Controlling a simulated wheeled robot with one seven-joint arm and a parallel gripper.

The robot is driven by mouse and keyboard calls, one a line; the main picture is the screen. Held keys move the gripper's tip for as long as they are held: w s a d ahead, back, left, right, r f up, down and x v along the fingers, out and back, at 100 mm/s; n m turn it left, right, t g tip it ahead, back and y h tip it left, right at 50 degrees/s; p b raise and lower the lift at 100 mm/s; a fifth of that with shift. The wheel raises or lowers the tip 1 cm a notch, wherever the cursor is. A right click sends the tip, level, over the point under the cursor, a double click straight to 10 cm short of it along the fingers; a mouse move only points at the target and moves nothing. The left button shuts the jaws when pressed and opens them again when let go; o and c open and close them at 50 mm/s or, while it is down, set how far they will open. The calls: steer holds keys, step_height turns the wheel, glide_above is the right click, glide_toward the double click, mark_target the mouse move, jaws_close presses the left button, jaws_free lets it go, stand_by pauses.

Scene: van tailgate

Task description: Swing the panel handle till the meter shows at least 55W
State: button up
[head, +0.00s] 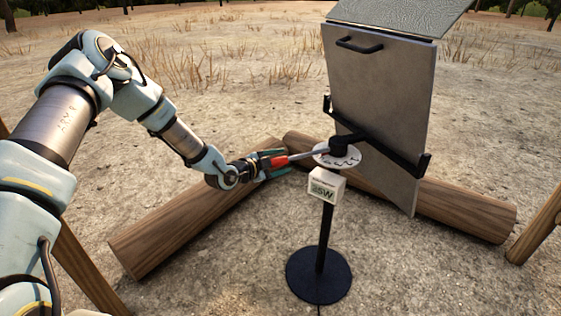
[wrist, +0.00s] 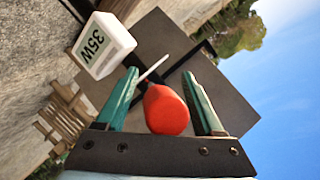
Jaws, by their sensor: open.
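The grey panel (head: 375,105) stands tilted on a black stand. Its red handle (head: 279,161) points left from the pivot on a thin metal rod (head: 305,155). My gripper (head: 284,161) is open, its teal fingers on either side of the red handle. In the wrist view the red handle (wrist: 166,110) lies between the two fingers, with a visible gap on at least the right side. The white meter (head: 327,187) sits on the stand below the dial; in the wrist view the meter (wrist: 104,44) reads 35W.
A white marked dial (head: 337,155) surrounds the pivot. The stand's round black base (head: 319,276) is on sandy ground. Logs lie behind, at left (head: 185,230) and right (head: 460,207). A wooden post (head: 540,225) is at the right edge. Ground in front of the stand is open.

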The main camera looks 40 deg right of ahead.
jaws_close()
stand_by(0.5)
stand_by(0.8)
